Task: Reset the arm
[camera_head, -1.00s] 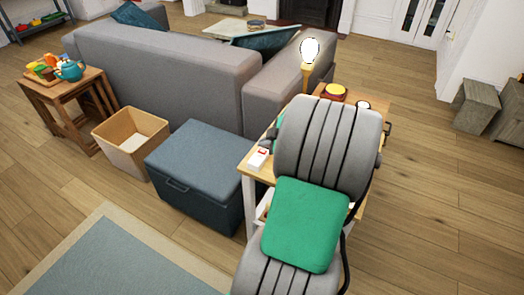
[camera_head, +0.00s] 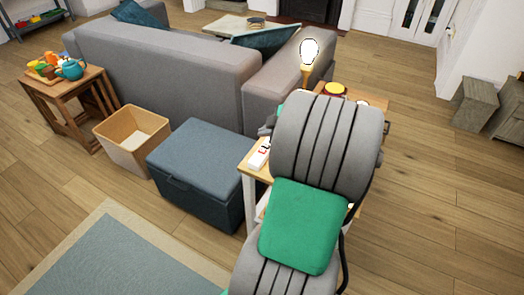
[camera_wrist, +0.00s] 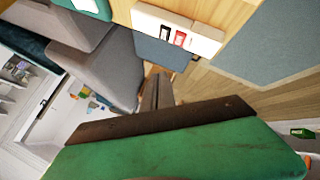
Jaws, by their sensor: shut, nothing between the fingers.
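My arm, grey and ribbed with a green panel, fills the middle of the head view. It hides most of the wooden side table (camera_head: 247,166) behind it. My gripper is not clear in the head view. In the wrist view my gripper (camera_wrist: 158,80) shows as narrow dark fingers, together with nothing between them, beyond a brown bar and green housing. The fingers point past the table edge, apart from any object I can make out.
A blue storage box (camera_head: 208,160), open bin (camera_head: 133,150), grey sofa (camera_head: 165,65) and small table with a teapot (camera_head: 70,69) stand left.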

